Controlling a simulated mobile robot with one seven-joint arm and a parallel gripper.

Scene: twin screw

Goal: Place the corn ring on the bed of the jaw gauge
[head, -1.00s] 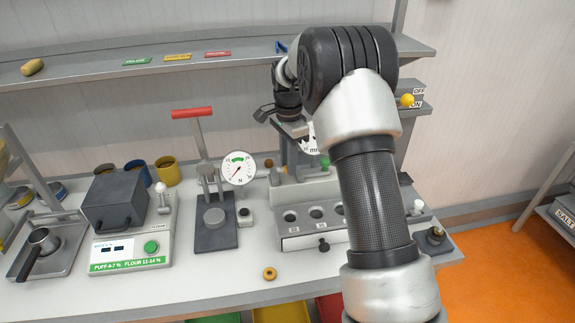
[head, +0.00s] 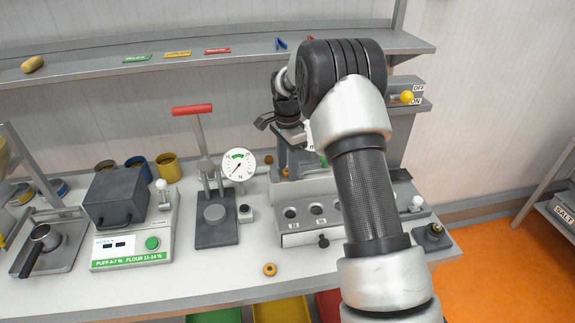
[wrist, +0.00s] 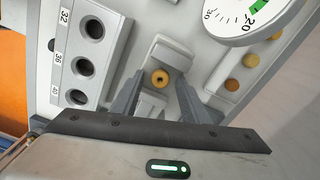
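The corn ring (wrist: 160,78), a small yellow ring with a dark hole, shows in the wrist view between my fingertips. It appears to lie on the light grey bed of the jaw gauge (wrist: 167,52), just in front of a pale block. My gripper (wrist: 159,88) is open, with one finger on each side of the ring and a small gap to each. The gauge's dial (wrist: 238,15) is at the top right of the wrist view. In the head view, my arm hides most of the gauge and the fingertips.
A similar yellow ring (head: 269,269) lies on the front of the bench. A block with numbered holes (wrist: 88,45) stands left of my fingers in the wrist view. Several small round pieces (wrist: 250,60) sit to the right. A red-handled press (head: 214,212) stands left of my arm.

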